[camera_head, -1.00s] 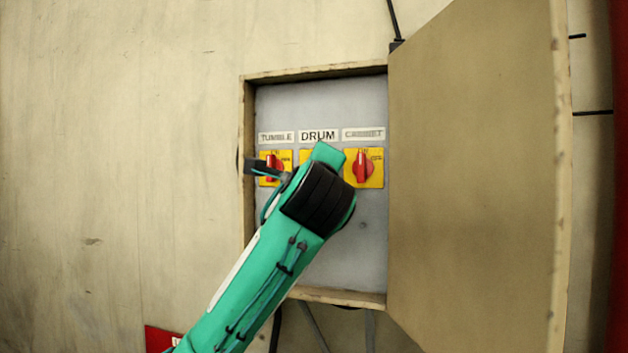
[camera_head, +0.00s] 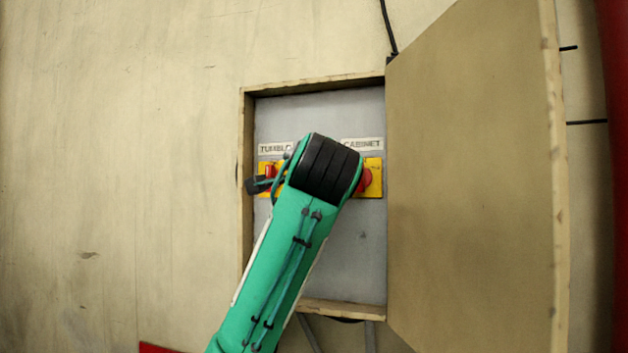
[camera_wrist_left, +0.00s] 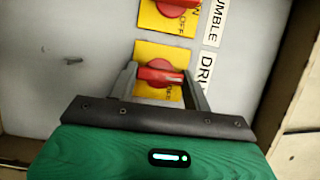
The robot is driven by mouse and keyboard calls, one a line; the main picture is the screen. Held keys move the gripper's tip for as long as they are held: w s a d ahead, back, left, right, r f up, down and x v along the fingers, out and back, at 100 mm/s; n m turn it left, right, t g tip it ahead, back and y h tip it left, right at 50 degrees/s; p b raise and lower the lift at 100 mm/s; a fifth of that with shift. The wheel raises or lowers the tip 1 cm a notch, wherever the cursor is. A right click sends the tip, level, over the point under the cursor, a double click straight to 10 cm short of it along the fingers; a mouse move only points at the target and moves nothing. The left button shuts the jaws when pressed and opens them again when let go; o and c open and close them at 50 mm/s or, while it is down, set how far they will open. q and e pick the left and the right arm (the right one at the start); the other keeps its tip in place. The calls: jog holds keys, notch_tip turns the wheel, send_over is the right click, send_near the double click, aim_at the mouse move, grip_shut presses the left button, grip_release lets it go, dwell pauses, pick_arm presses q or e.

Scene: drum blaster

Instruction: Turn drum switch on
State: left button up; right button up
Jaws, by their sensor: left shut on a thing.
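The drum switch (camera_wrist_left: 160,76) is a red knob on a yellow plate. It shows in the left wrist view beside a partly cut-off label starting "DR". My left gripper (camera_wrist_left: 159,72) is shut on this knob, with a grey finger at each end of the red handle. The handle runs across the picture from finger to finger. In the head view my left arm covers the drum switch, its label and the gripper's fingers.
The tumble switch (camera_head: 269,173) and the cabinet switch (camera_head: 366,180) flank my arm closely. The switches sit in a recessed box with a wooden frame (camera_head: 246,200). Its open door (camera_head: 470,180) stands at the right. The wall at left is clear.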

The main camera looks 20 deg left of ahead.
dwell(0.3)
pick_arm(q)
jog(key=o, duration=1)
jog(key=b+v, duration=0.8)
jog(key=v, duration=0.5)
jog(key=shift+s+d, duration=0.1)
jog(key=shift+s, duration=0.3)
